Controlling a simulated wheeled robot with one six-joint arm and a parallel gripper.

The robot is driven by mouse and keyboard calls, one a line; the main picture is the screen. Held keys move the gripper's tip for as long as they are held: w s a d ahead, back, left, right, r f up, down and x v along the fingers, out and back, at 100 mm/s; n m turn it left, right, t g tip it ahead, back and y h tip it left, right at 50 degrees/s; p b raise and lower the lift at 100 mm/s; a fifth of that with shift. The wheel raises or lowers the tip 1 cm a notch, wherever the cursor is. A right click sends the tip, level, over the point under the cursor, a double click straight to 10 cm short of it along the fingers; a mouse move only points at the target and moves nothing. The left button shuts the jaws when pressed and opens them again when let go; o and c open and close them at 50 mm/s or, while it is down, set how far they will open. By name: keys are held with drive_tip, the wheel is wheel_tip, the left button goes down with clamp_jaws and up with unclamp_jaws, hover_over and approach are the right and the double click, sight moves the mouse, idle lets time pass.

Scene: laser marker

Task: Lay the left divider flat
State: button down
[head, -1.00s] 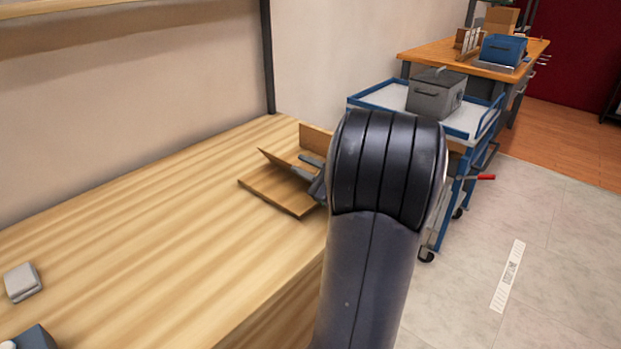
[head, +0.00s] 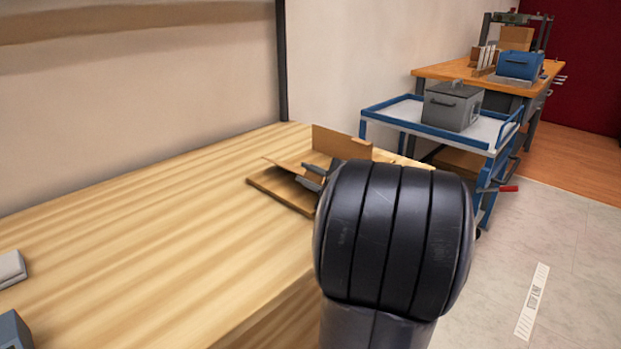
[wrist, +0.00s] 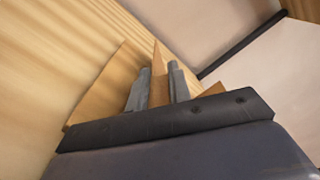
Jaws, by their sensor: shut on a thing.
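A wooden holder lies on the bench near its far end, and its flat base board (head: 279,193) shows in the head view. A thin wooden divider (head: 291,163) slants low above the base on the left. A second wooden panel (head: 340,144) stands upright behind it. My gripper (head: 313,177) is at the slanted divider, partly hidden behind my dark arm link. In the wrist view, my two grey fingers (wrist: 158,88) are shut on the divider (wrist: 160,72), one on each side. The base board (wrist: 103,88) lies to their left, and part of the other panel (wrist: 214,90) shows to their right.
The wooden bench top (head: 150,230) is clear left of the holder. Grey and blue items sit at its lower left edge. A blue trolley (head: 392,120) with a grey box (head: 453,106) stands beyond the bench. A dark post (head: 282,60) rises behind.

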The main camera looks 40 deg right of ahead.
drive_tip(key=c, duration=1.4)
unclamp_jaws()
drive_tip(key=shift+o, duration=0.2)
drive_tip(key=s, duration=0.3)
drive_tip(key=s+p, duration=0.1)
drive_tip(key=s, duration=0.3)
drive_tip(key=s+d+p, duration=0.1)
drive_tip(key=s, duration=0.2)
drive_tip(key=shift+s, duration=0.4)
drive_tip(key=shift+w+a+b, duration=0.15)
drive_tip(key=shift+w+b, duration=0.2)
drive_tip(key=shift+w, duration=1.4)
drive_tip(key=shift+w+a+b, duration=0.15)
drive_tip(key=shift+w+b, duration=0.15)
drive_tip(key=shift+w, duration=1.4)
drive_tip(key=shift+s, duration=0.15)
